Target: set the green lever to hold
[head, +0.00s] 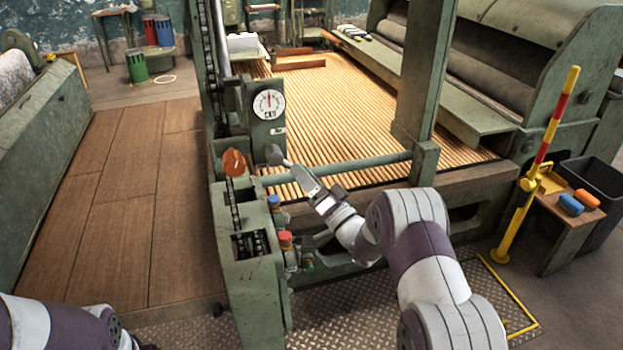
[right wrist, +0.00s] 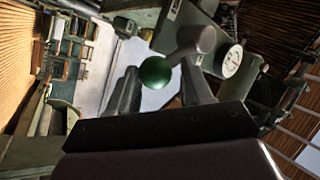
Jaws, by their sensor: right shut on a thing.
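The green lever's round knob (right wrist: 155,72) shows in the right wrist view, between the two fingers of my right gripper (right wrist: 160,92). A grey hub and arm (right wrist: 196,40) join the knob at its upper right. In the head view my right gripper (head: 294,170) is shut at the lever, just right of the grey hub (head: 273,154) on the green control post; the knob is hidden there by the fingers. No readable hold mark shows. My left arm shows at the bottom left of the head view, but its gripper is out of the picture.
A dial (head: 268,104) sits above the lever. An orange knob (head: 233,162) is on the left, and a blue button (head: 273,201) and red button (head: 285,239) are below. A green rail (head: 350,167) runs right across the slatted bed. A striped yellow lever (head: 540,150) stands far right.

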